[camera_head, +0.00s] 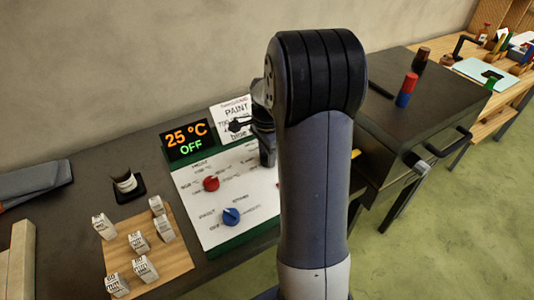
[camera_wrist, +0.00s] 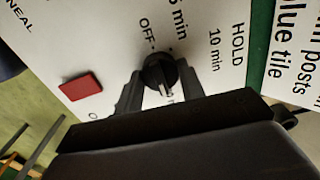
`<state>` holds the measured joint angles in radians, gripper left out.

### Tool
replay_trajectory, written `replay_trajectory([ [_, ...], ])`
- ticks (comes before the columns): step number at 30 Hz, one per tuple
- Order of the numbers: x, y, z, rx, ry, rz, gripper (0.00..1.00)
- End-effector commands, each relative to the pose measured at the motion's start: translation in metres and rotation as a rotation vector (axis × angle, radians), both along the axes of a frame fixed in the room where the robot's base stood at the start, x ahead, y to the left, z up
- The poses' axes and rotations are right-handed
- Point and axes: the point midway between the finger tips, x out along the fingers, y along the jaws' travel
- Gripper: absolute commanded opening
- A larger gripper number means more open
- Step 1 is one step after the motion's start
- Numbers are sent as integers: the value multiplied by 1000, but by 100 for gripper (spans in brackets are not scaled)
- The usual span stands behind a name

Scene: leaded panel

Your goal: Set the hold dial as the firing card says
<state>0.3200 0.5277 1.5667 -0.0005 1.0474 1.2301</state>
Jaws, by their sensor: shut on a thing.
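The hold dial (camera_wrist: 158,70) is a small black knob on the white panel in the wrist view. My gripper (camera_wrist: 161,86) is shut on it, one finger on each side. A pale mark shows on the knob's lower side. Around it I read "OFF", a partly cut "5 min", "10 min" and "HOLD"; other print is hidden by the gripper. In the head view the card (camera_head: 232,110) stands behind the panel, partly covered by my arm. My gripper (camera_head: 266,150) is mostly hidden there.
The control panel (camera_head: 215,235) carries a red knob (camera_head: 211,184) and a blue knob (camera_head: 231,216). A display (camera_head: 187,142) reads 25 °C OFF. A red square button (camera_wrist: 80,87) is left of the dial. Several labelled blocks stand on a wooden board (camera_head: 178,262).

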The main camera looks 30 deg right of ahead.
Motion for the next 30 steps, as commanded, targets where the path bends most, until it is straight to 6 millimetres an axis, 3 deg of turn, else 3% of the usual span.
replay_trajectory([
  [10,1,0,1,0,-2,-4,14],
  [11,1,0,1,0,-2,-4,40],
  [18,0,0,0,0,-1,-3,59],
  [26,0,0,2,0,-1,-2,59],
  [30,1,0,16,-1,-4,-2,59],
])
